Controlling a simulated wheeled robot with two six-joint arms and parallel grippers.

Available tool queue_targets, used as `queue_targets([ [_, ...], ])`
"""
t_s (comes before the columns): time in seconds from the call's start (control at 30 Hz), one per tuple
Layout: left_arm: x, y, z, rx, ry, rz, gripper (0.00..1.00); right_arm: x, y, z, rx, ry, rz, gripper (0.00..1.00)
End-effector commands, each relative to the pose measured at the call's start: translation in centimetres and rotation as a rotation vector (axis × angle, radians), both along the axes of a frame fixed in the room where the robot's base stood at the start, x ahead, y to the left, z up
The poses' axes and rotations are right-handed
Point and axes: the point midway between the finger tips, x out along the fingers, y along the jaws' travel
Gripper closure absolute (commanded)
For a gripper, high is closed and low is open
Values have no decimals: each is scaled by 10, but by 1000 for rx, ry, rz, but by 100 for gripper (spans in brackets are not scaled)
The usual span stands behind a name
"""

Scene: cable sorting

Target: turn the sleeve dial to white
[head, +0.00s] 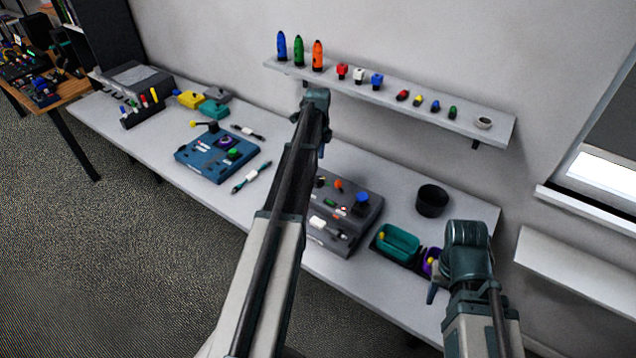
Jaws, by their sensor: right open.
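A grey device box (357,222) stands on the table right of my left arm. It carries a blue knob (362,198), an orange knob (339,185) and small parts on its front. A blue device box (210,160) further left has a purple-framed dark dial (226,142) and a green knob (233,154). I cannot tell which control is the sleeve dial, nor read any setting. My right gripper (435,288) is open, low beside the purple bin, right of the grey box. My left arm crosses the middle and hides part of the grey box; its gripper does not show.
A teal bin (397,243) and a purple bin (430,262) sit right of the grey box, with a black cup (432,201) behind. A wall shelf (400,100) holds coloured connectors and sleeves. Cables (251,177) lie right of the blue box.

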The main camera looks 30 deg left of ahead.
Motion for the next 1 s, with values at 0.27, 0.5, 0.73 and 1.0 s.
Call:
queue_targets([
  [0.27, 0, 0, -47, 0, 0, 0, 28, 0, 0, -47, -1, 0, 1, 50],
  [0.5, 0, 0, -76, 0, 0, 0, 28, 0, 0, -76, 0, 0, 0, 50],
  [0.73, 0, 0, -82, 0, 0, 0, 28, 0, 0, -82, 0, 0, -1, 50],
  [1.0, 0, 0, -81, 0, 0, 0, 41, 0, 0, -81, 0, 0, -1, 50],
])
